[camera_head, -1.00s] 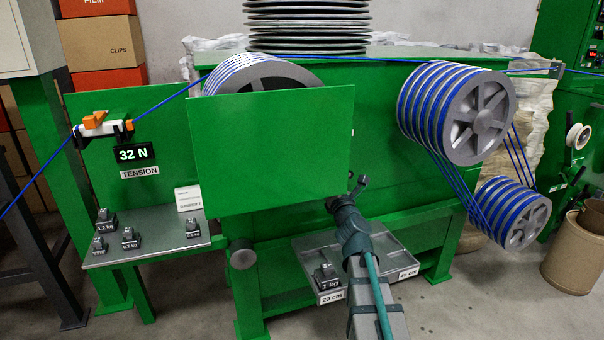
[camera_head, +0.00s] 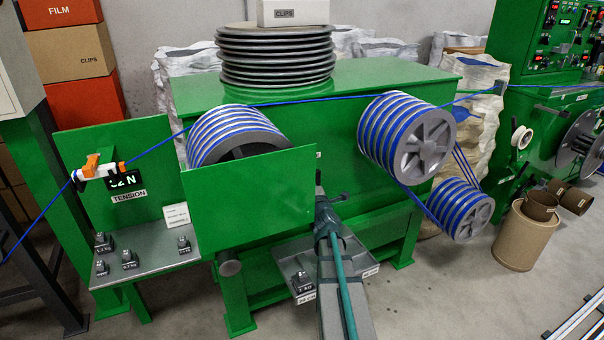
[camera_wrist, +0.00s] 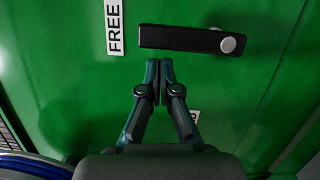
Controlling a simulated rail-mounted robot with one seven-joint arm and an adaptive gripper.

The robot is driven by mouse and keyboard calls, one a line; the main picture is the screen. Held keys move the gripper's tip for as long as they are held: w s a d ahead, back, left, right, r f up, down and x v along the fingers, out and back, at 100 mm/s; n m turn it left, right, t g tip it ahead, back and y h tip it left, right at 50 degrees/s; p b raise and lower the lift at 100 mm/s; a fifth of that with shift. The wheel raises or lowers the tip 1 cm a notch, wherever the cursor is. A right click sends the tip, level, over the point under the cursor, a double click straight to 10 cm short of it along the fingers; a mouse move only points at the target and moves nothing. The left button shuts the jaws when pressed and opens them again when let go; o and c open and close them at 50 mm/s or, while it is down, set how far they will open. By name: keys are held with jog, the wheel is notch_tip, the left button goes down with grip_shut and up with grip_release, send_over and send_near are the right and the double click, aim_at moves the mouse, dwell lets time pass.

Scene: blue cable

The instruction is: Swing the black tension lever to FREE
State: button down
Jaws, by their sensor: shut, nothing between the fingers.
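The black tension lever (camera_wrist: 180,38) lies roughly level on a green panel in the wrist view. Its silver pivot (camera_wrist: 228,44) is at the right end, and its free end points left toward the white FREE label (camera_wrist: 114,27). A gap remains between lever and label. My gripper (camera_wrist: 159,68) is shut and empty, its fingertips just below the lever's left half; contact cannot be told. In the head view my gripper (camera_head: 322,199) is beside the front green plate's right edge; the lever cannot be made out there.
The front green plate (camera_head: 250,195) stands close to the left of my gripper. Blue cable runs over grooved wheels (camera_head: 425,145) at the right. A tray (camera_head: 345,262) with a weight lies below my arm. The tension display (camera_head: 125,180) is partly covered by the cable clamp.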

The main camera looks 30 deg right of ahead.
jog(key=shift+d+r+p, duration=0.3)
jog(key=shift+d+p, duration=0.1)
jog(key=shift+p, duration=0.5)
jog(key=shift+d, duration=0.1)
jog(key=shift+s, duration=0.1)
jog(key=v, duration=0.7)
jog(key=shift+s, duration=0.2)
